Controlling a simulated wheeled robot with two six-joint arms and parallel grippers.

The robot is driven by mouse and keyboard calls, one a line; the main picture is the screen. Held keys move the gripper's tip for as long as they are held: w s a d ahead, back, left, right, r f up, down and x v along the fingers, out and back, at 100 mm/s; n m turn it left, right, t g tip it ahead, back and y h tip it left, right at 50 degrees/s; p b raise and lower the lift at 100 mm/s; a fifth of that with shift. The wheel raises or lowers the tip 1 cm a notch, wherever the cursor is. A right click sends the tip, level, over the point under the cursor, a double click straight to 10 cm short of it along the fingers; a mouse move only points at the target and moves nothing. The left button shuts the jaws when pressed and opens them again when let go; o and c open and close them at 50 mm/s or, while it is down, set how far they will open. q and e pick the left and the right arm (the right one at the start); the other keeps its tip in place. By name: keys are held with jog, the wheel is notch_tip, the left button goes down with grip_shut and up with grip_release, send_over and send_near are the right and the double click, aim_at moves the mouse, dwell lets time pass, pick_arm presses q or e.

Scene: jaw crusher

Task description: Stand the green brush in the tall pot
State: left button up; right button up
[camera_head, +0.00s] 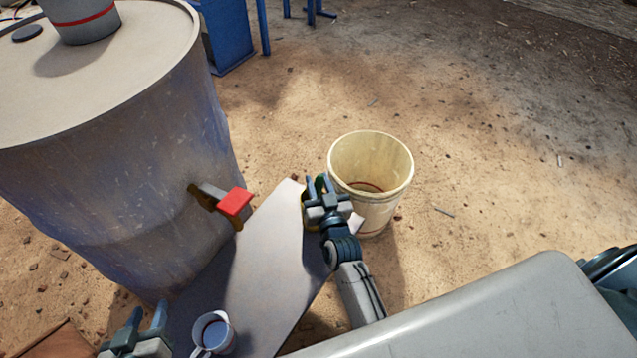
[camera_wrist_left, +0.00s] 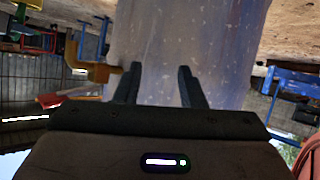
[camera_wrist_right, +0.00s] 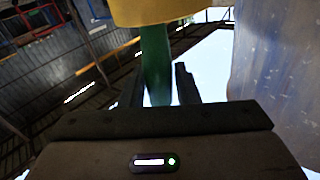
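The green brush (camera_wrist_right: 156,65) shows as a green shaft between the fingers of my right gripper (camera_wrist_right: 160,85) in the right wrist view. It runs to the rim of an ochre-yellow pot (camera_wrist_right: 185,10), apparently the tall pot, at the picture's top. A narrow gap shows between the shaft and the right-hand finger. In the head view my right gripper (camera_head: 320,188) is over the bench's far end and hides most of brush and pot. How deep the brush sits is hidden. My left gripper (camera_head: 140,330) is open and empty; its fingers also show apart in the left wrist view (camera_wrist_left: 160,85).
A large drum (camera_head: 120,180) stands at left, with a red-handled tap (camera_head: 235,203) jutting towards the bench (camera_head: 255,265). A mug (camera_head: 214,333) stands on the near bench. A cream bucket (camera_head: 375,210) stands beyond my right gripper. A grey pail (camera_head: 80,20) sits on the drum.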

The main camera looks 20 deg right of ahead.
jog(key=o, duration=0.3)
jog(key=shift+s+f, duration=0.15)
jog(key=shift+s, duration=0.45)
jog(key=shift+s+a, duration=0.1)
jog(key=shift+s, duration=0.9)
jog(key=shift+s+p, duration=0.45)
jog(key=shift+s, duration=0.7)
pick_arm(q)
jog(key=s+f+g, duration=0.1)
jog(key=s+g, duration=0.1)
jog(key=s+f+g+p, duration=0.1)
jog(key=s+g, duration=0.1)
jog(key=shift+f, duration=0.35)
pick_arm(e)
jog(key=s, duration=0.5)
jog(key=shift+s+a+f, duration=0.1)
jog(key=shift+s+a, duration=0.05)
jog(key=shift+a, duration=0.05)
